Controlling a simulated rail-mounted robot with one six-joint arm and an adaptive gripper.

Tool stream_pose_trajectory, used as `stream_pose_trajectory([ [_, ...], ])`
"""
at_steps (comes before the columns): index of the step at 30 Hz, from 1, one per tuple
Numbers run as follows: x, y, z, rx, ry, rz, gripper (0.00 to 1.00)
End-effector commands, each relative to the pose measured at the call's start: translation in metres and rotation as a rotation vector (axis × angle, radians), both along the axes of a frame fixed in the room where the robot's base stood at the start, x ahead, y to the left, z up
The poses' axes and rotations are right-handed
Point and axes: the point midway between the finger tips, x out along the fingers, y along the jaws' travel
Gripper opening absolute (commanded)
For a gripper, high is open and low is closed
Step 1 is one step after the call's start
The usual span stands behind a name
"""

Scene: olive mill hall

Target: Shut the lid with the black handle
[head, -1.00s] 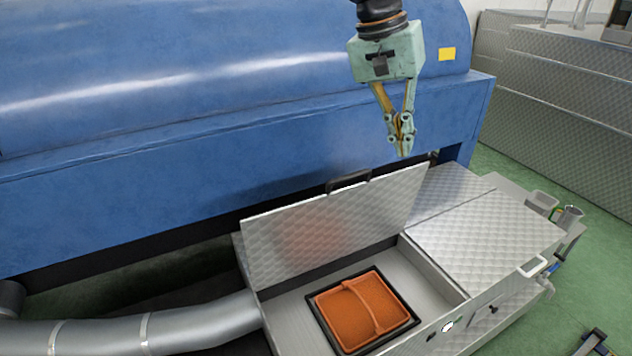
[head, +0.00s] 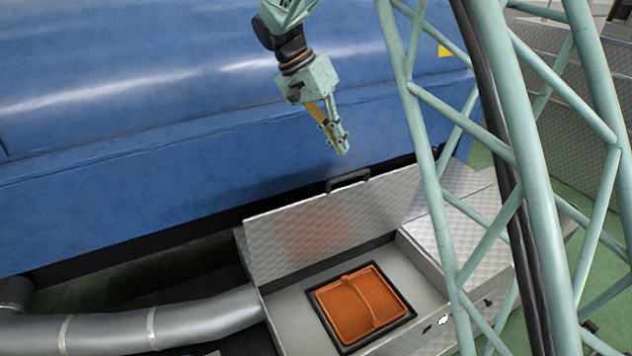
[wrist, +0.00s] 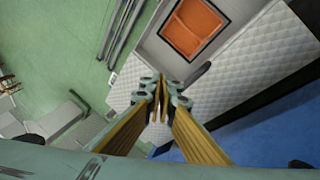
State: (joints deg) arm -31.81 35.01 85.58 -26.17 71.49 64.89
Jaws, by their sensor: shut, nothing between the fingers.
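The lid (head: 290,232) is a quilted metal plate standing raised, tilted up at the back of a metal box. Its black handle (head: 348,180) sits on the upper edge. My gripper (head: 343,150) is shut and empty. In the head view it appears just above the handle, apart from it, in front of the blue machine. In the wrist view my gripper (wrist: 160,88) points down at the box, and the quilted lid (wrist: 240,70) shows at right. A small dark piece by the fingertips there may be the handle; I cannot tell.
The open box (head: 283,302) holds an orange tray (head: 350,303) in a black frame. A blue machine (head: 150,150) stands behind. A silver duct (head: 190,322) lies at left. My green lattice structure covers the right side of the head view.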

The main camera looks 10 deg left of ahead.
Motion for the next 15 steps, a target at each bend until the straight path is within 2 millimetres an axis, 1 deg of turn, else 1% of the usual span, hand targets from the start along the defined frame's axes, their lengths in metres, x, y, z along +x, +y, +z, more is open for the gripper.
stream_pose_trajectory([
  [1,0.005,0.009,-0.004,-0.009,-0.004,-0.002,0.0],
  [15,0.036,0.085,-0.049,-0.075,-0.068,-0.04,0.0],
])
